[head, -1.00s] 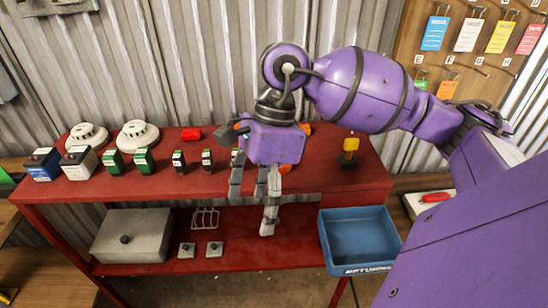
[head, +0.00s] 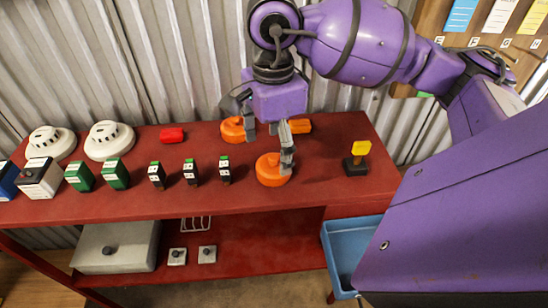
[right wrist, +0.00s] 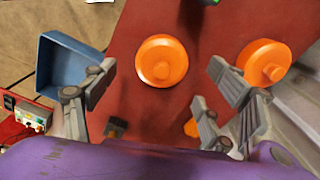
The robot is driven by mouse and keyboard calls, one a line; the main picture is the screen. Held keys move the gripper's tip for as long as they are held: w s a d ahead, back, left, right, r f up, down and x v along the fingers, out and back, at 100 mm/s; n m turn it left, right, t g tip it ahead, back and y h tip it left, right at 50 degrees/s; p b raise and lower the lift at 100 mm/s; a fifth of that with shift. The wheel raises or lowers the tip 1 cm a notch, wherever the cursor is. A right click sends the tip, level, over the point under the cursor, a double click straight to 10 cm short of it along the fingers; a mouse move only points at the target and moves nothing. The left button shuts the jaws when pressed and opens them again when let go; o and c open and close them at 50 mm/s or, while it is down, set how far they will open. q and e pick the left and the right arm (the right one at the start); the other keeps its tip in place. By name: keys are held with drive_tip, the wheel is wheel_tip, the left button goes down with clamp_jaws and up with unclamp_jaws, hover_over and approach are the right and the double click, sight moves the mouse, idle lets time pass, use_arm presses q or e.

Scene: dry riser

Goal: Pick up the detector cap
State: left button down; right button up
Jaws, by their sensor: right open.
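Two round orange detector caps stand on the red bench top. The front cap (head: 272,171) is near the bench's front edge, and the rear cap (head: 233,130) is behind it. My right gripper (head: 268,148) is open and empty above them, with one finger overlapping the front cap in the head view. In the right wrist view, the front cap (right wrist: 162,61) lies between the spread fingers, and the rear cap (right wrist: 264,63) lies beyond the right finger. I cannot tell whether a finger touches either cap. My left gripper is not in view.
An orange item (head: 300,126) and a yellow-and-black device (head: 357,158) stand to the right of the caps. Several small boxes, two white detectors (head: 109,140) and a red item (head: 172,135) are to the left. A blue bin (head: 345,240) is below right.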

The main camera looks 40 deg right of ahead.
sight(273, 158)
wheel_tip(273, 158, down, 4)
drive_tip(key=shift+w+r, duration=0.1)
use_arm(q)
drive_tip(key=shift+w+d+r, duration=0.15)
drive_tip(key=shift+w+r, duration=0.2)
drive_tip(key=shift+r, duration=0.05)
use_arm(e)
drive_tip(key=c, duration=0.8)
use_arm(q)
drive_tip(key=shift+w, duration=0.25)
